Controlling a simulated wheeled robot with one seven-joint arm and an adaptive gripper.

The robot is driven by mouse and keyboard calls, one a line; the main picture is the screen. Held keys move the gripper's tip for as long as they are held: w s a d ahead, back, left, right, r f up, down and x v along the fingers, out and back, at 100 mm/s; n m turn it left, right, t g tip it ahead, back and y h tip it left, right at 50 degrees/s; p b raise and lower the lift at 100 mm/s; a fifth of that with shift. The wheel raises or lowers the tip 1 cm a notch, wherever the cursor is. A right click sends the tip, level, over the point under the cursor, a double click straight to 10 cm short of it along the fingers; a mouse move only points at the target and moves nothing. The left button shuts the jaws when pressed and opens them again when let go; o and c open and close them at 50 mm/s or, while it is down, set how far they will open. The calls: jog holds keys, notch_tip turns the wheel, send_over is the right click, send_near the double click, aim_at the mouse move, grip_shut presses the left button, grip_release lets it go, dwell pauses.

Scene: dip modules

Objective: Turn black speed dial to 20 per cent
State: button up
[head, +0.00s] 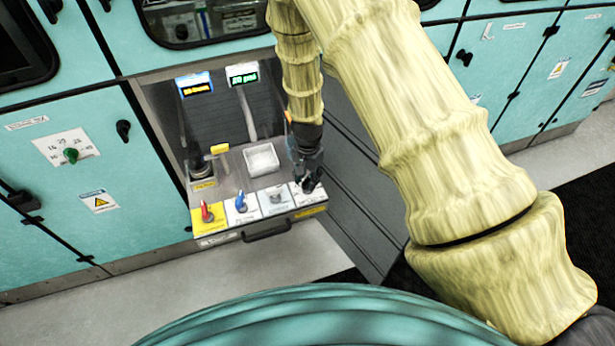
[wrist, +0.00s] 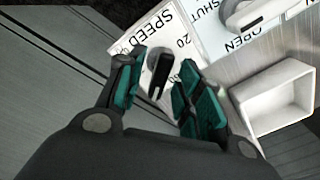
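The black speed dial (wrist: 160,72) shows in the wrist view on a white plate marked SPEED (wrist: 139,40), with a 20 mark to the right of the dial. My gripper (wrist: 159,78) is open, with one finger on each side of the dial. I see gaps between the fingers and the dial, and cannot tell how deep the fingertips reach. In the head view my gripper (head: 308,178) is over the right-hand plate of the control panel (head: 230,172) and hides most of the dial.
Left of the speed dial are a grey handle (head: 277,196), a blue handle (head: 241,203) and a red handle (head: 207,213). A white square tray (head: 262,159) lies behind them. A green display (head: 242,75) and an orange display (head: 195,86) are above. A drawer handle (head: 267,232) sticks out below.

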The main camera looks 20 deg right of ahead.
jog(key=shift+f, duration=0.2)
grip_shut()
